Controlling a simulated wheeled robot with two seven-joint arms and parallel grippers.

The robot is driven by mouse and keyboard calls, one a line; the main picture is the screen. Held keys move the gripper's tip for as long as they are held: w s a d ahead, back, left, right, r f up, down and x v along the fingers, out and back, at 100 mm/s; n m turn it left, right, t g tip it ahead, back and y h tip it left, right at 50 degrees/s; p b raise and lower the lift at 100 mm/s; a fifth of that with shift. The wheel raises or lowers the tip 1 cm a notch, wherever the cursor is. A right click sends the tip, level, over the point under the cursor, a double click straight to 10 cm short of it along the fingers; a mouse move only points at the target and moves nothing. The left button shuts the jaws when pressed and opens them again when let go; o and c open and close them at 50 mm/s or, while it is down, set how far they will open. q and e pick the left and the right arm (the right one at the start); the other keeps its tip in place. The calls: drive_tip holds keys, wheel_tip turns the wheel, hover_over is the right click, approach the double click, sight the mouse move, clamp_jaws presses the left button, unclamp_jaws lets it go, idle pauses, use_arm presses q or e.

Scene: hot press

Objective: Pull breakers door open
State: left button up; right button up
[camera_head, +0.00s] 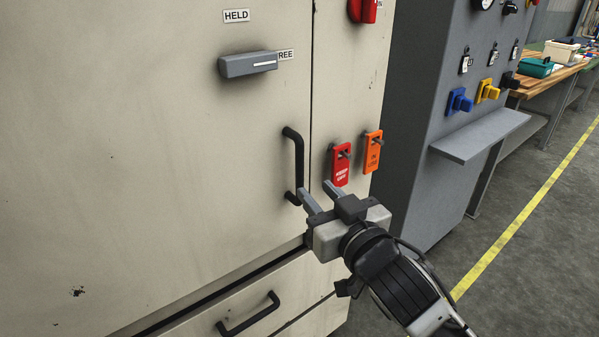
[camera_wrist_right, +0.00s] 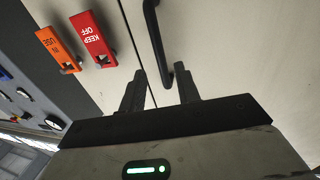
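A large cream cabinet door (camera_head: 200,130) fills the left of the head view and looks shut. No label naming it as the breakers door shows. Its black vertical bar handle (camera_head: 299,160) is near the door's right edge. My right gripper (camera_head: 315,188) is open beside the handle's lower end, its two fingers pointing toward the door. In the wrist view, the handle (camera_wrist_right: 157,45) runs down to between the open fingertips (camera_wrist_right: 160,72). I cannot tell whether they touch it. My left gripper is not in view.
A grey rotary lever (camera_head: 248,64) on the door points at FREE, below a HELD label (camera_head: 236,15). Red (camera_head: 340,164) and orange (camera_head: 373,152) tags hang right of the handle. A drawer handle (camera_head: 250,314) is below. A grey console (camera_head: 425,110) stands right; floor (camera_head: 530,270) is clear.

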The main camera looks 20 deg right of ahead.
sight(301, 175)
drive_tip(key=w, duration=0.5)
drive_tip(key=w+a, duration=0.1)
drive_tip(key=w, duration=0.1)
drive_tip(key=shift+w+a, duration=0.1)
drive_tip(key=shift+w, duration=0.25)
clamp_jaws()
